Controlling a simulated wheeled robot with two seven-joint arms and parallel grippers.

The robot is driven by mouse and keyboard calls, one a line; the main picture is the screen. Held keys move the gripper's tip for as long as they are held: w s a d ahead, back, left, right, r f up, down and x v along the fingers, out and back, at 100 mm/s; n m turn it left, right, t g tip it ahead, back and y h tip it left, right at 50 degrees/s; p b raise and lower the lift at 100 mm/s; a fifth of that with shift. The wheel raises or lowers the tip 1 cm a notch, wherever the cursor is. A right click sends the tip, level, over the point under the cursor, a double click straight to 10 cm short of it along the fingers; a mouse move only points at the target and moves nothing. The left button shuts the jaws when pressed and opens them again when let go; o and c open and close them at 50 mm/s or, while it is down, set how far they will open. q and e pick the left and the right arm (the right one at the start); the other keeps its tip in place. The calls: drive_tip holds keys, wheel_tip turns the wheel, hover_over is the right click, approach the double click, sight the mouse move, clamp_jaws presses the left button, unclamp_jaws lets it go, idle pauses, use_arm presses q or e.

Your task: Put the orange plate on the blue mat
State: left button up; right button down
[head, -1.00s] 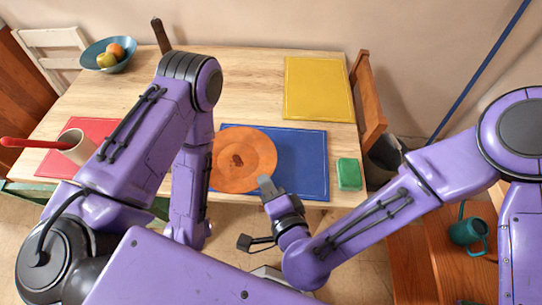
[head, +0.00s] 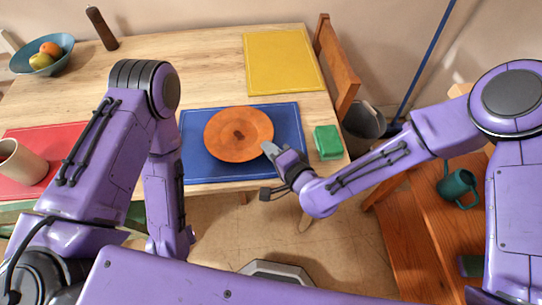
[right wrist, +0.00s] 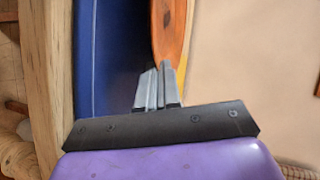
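The orange plate (head: 238,134) is over the blue mat (head: 290,160), with mat showing around most of it in the head view. My right gripper (head: 271,150) is shut on the plate's near right rim. In the right wrist view, the closed fingers (right wrist: 159,88) meet the edge of the plate (right wrist: 168,30). A dark shadowed gap between plate and mat (right wrist: 92,60) suggests the plate is held a little above it. My left forearm hangs left of the mat; its gripper does not show.
A green block (head: 328,142) lies just right of the mat. A yellow mat (head: 283,62) is bare at the back. A red mat (head: 65,140) with a cream cup (head: 20,162) is at left. A fruit bowl (head: 42,55) and dark mill (head: 101,28) stand at far left.

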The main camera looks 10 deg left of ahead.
drive_tip(key=shift+w+f, duration=0.15)
drive_tip(key=shift+f, duration=0.35)
use_arm(q)
drive_tip(key=shift+f, duration=0.45)
use_arm(e)
drive_tip(key=c, duration=1.6)
unclamp_jaws()
drive_tip(key=shift+r+p, duration=0.3)
drive_tip(key=shift+p, duration=0.1)
drive_tip(key=b+v, duration=0.1)
drive_tip(key=v, duration=0.6)
drive_tip(key=shift+s+d, duration=0.3)
use_arm(q)
wheel_tip(320, 180, up, 3)
drive_tip(key=p, duration=0.3)
drive_tip(key=shift+f, duration=0.15)
use_arm(e)
drive_tip(key=v, duration=0.4)
drive_tip(key=shift+s, duration=0.15)
